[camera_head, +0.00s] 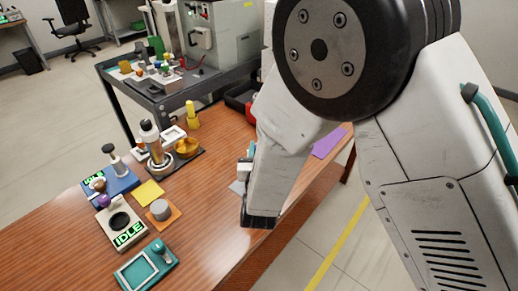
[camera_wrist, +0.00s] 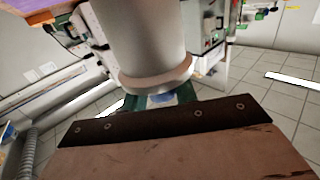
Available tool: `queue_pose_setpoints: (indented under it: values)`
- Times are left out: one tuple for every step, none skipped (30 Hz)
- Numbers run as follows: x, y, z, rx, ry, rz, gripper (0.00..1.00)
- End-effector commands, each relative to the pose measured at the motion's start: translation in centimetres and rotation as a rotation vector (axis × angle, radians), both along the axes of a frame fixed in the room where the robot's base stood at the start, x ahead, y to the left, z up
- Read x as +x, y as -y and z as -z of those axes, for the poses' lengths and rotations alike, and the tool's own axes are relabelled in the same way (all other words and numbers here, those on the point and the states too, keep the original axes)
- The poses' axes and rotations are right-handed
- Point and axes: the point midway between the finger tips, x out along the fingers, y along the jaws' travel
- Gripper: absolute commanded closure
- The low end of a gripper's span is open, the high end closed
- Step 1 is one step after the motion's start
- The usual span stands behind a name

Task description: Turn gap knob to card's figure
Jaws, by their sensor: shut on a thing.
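The end of my arm with my gripper (camera_head: 258,221) is low over the right edge of the wooden table. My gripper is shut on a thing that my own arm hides. A small device with teal, blue and white parts (camera_head: 245,171) shows just left of my arm, mostly covered. A pale grey flat piece (camera_head: 237,187) lies beside it. In the wrist view a pale cylinder with a flared rim fills the middle, above a dark screwed strip. I cannot make out the gap knob, its pointer or a figure on any card.
On the wooden table (camera_head: 60,235) stand a device reading IDLE (camera_head: 121,228), a teal tray (camera_head: 147,266), a yellow card (camera_head: 149,193), a grey cylinder on an orange mat (camera_head: 161,210) and a metal press (camera_head: 153,143). A purple sheet (camera_head: 328,143) lies right of my arm.

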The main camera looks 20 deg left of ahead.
Motion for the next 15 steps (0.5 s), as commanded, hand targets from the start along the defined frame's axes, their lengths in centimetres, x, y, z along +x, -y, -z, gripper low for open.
queue_pose_setpoints:
  values:
    - [-0.03, 0.01, 0.05, -0.001, -0.001, 0.0, 0.94]
    - [-0.03, 0.02, 0.05, -0.001, -0.001, 0.0, 0.94]
    - [-0.02, 0.02, 0.05, -0.001, -0.001, 0.0, 0.94]
    - [-0.01, 0.03, 0.05, 0.0, -0.001, 0.0, 0.94]
    - [-0.01, 0.03, 0.05, 0.0, -0.001, 0.0, 0.94]
    - [-0.01, 0.03, 0.05, 0.0, -0.001, 0.0, 0.94]
    - [-0.01, 0.03, 0.05, 0.0, -0.001, 0.0, 0.94]
    - [0.0, 0.03, 0.05, 0.0, -0.001, 0.0, 0.94]
    - [0.0, 0.03, 0.05, 0.0, -0.001, 0.0, 0.63]
    - [0.0, 0.03, 0.05, 0.0, -0.001, 0.0, 0.55]
    - [0.0, 0.03, 0.04, 0.0, -0.001, 0.0, 0.51]
    - [0.01, 0.03, 0.04, 0.0, -0.001, 0.0, 0.51]
    - [0.01, 0.03, 0.03, 0.0, -0.001, 0.0, 0.51]
    - [0.01, 0.03, 0.03, 0.0, 0.0, 0.0, 0.51]
    - [0.01, 0.03, 0.02, 0.0, 0.0, 0.0, 0.51]
